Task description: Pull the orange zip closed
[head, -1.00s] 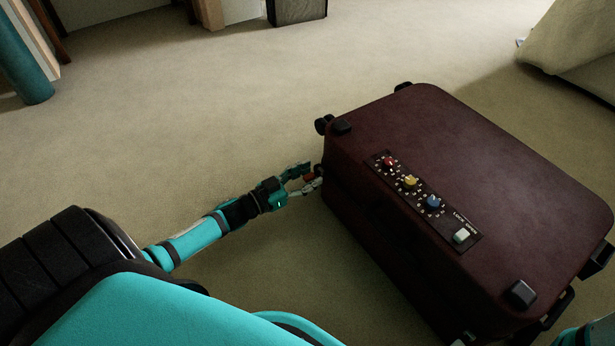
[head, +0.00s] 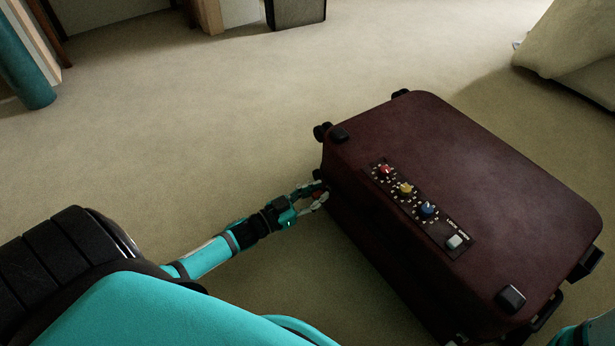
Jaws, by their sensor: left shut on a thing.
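A dark maroon suitcase (head: 460,170) lies flat on the carpet, right of the middle. My left gripper (head: 319,194) is at its left side face, near the far left corner, shut on a small orange-red piece, the zip pull (head: 318,195), mostly hidden between the fingers. The zip line along the side is too dark to make out. My right gripper is out of view; only a teal bit of my right arm shows in the bottom right corner.
The suitcase top has a lock panel with a red dial (head: 386,170), a yellow dial (head: 405,188), a blue dial (head: 428,209) and a pale button (head: 454,242). Black feet and wheels stick out at its corners. Carpet (head: 190,130) left of the suitcase is clear.

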